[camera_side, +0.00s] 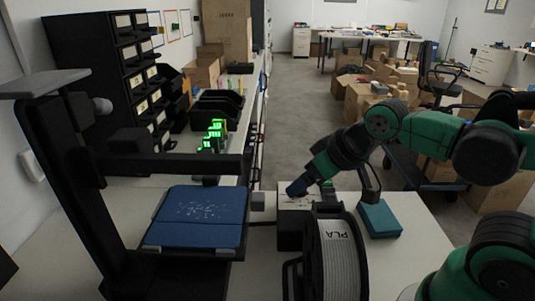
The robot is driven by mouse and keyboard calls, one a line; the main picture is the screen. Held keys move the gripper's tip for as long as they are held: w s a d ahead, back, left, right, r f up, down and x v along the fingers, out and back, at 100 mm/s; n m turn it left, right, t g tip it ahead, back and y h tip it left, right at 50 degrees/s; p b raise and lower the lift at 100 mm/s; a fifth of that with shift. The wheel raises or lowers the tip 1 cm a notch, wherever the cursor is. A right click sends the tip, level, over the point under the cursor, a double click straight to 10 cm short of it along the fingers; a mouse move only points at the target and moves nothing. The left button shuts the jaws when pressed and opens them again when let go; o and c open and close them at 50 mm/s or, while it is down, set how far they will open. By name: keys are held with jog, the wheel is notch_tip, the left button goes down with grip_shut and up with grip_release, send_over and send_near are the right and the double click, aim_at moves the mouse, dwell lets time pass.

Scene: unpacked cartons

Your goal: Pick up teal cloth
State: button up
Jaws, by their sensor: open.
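The teal cloth (379,219) lies as a flat, folded, roughly square pad on the white table, just right of the filament spool. My gripper (336,190) hangs above the table behind the spool, at the end of my green and black arm. It looks open, with a dark part toward the left and another reaching down at the cloth's back edge. Whether that part touches the cloth I cannot tell. The left part ends in a dark blue tip. The spool hides some of the space under the gripper.
A spool marked PLA (338,258) stands close in front of my gripper. A 3D printer with a blue bed (200,218) fills the left. Black bins (217,108) sit behind it. The table (410,262) is bare right of the cloth. Cartons (372,98) lie beyond.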

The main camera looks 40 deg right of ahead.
jog(key=shift+o, duration=1.1)
jog(key=shift+r, duration=0.1)
notch_tip(320, 180, up, 5)
jog(key=m+g, duration=0.7)
jog(key=m, duration=0.1)
send_over(380, 214)
notch_tip(380, 214, down, 12)
jog(key=shift+f, duration=3.35)
